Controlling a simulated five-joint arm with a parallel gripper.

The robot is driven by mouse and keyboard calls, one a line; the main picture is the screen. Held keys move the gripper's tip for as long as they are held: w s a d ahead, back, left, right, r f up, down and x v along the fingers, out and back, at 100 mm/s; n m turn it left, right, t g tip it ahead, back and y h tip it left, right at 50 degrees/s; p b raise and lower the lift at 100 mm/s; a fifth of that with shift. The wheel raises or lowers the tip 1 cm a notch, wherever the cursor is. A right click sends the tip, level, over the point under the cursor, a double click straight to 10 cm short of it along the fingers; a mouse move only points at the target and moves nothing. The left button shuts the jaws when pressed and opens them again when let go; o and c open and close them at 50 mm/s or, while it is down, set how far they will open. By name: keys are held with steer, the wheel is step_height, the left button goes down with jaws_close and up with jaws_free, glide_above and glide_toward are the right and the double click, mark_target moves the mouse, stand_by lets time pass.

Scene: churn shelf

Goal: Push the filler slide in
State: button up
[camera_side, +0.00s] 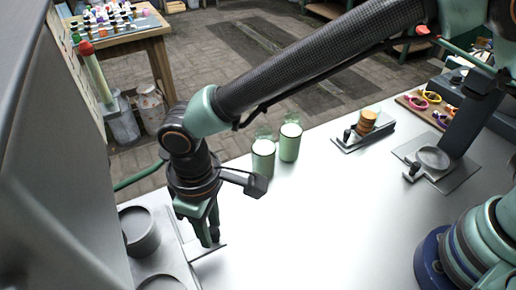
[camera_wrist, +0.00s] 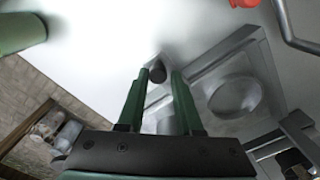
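My gripper (camera_side: 209,236) points down at the lower left of the side view, low over the white bench beside the grey machine. In the wrist view my gripper (camera_wrist: 161,76) has its two green fingers apart. A dark knob (camera_wrist: 157,72) shows between or just beyond the fingertips; I cannot tell whether they touch it. The knob appears to belong to a grey plate, likely the filler slide (camera_wrist: 202,68). A round grey cup (camera_wrist: 235,97) lies to the right of the fingers. In the side view my gripper hides the knob, and a plate edge (camera_side: 208,254) shows beneath the fingers.
Two pale green cans (camera_side: 263,158) stand behind my gripper. The middle bench is clear.

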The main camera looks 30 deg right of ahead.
steer(key=shift+o, duration=1.2)
steer(key=shift+a, duration=0.1)
steer(key=shift+r, duration=0.15)
step_height(320, 180, up, 12)
